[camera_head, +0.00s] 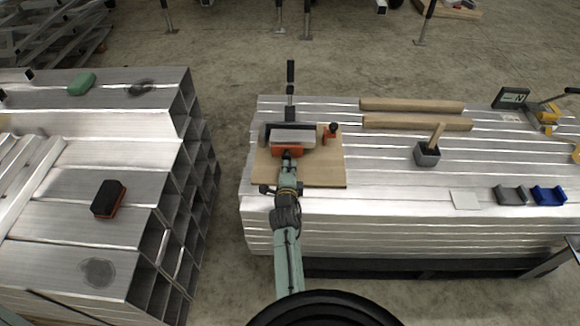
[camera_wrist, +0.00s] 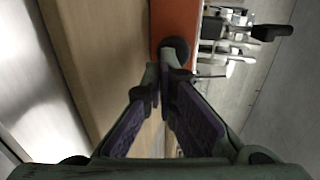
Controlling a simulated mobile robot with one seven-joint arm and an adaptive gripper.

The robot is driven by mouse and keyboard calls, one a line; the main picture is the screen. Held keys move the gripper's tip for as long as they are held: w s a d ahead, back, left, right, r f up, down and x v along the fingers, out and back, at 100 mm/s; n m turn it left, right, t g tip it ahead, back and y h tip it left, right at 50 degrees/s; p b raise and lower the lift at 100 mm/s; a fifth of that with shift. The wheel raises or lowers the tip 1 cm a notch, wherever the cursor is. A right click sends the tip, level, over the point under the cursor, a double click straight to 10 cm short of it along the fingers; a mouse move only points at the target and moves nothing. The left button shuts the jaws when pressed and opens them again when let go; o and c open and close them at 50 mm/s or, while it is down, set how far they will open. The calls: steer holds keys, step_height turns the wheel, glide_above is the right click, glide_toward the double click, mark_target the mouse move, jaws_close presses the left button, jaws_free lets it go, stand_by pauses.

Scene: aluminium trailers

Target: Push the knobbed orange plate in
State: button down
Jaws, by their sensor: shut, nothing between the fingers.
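The orange plate (camera_head: 287,152) stands upright at the near side of a fixture on a wooden board. In the wrist view the orange plate (camera_wrist: 178,18) shows at the top, with a dark round knob (camera_wrist: 174,49) on its face. My gripper (camera_head: 287,157) is right at the near face of the plate and hides part of it and the knob. In the wrist view my gripper (camera_wrist: 163,78) is shut and empty, its fingertips close to the knob. I cannot tell whether they touch it.
A grey block (camera_head: 293,137) lies behind the plate, and a black-handled clamp (camera_head: 290,85) stands behind that. A small orange piece with a black knob (camera_head: 331,133) sits to the right on the board (camera_head: 330,175). Wooden bars (camera_head: 415,122) and a mallet (camera_head: 428,155) lie further right.

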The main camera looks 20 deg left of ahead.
mark_target(290, 157)
steer(key=b+x, duration=0.3)
steer(key=x, duration=0.1)
steer(key=shift+w+r+b, duration=0.1)
steer(key=shift+r+b, duration=0.2)
steer(key=shift+r, duration=0.05)
steer(key=shift+w+r, duration=0.15)
steer(key=shift+w, duration=0.05)
